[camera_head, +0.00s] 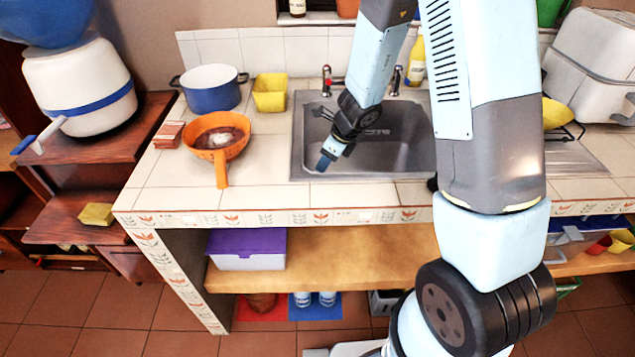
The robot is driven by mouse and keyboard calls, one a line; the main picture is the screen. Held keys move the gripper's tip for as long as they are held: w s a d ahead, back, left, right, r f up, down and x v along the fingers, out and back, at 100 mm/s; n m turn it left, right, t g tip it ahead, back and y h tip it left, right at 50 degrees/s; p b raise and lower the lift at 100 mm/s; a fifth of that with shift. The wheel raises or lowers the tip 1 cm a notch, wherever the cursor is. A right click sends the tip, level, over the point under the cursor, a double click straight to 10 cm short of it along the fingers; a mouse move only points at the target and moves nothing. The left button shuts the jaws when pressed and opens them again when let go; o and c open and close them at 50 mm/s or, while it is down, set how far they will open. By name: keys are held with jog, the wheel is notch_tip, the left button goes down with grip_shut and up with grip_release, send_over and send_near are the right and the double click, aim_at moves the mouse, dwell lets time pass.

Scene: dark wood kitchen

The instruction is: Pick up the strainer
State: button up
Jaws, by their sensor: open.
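The orange strainer (219,152) sits on the tiled counter, left of the sink. Its round bowl has a brownish inside, and its handle points toward the counter's front edge. My gripper (324,162) is above the front left part of the sink, to the right of the strainer and well apart from it. It points down and a little left. It is small in this view; its jaws are open and nothing shows between them.
A blue pot (211,92) and a yellow container (270,95) stand behind the strainer. A small reddish-brown stack (168,134) lies to its left. The sink (400,150) with its taps is on the right. Counter between strainer and sink is clear.

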jog(key=shift+a+x, duration=0.1)
jog(key=shift+x, duration=1.15)
jog(key=shift+a+x, duration=0.15)
jog(key=shift+x, duration=1.1)
jog(key=shift+s+r, duration=0.1)
jog(key=shift+c, duration=0.2)
grip_shut()
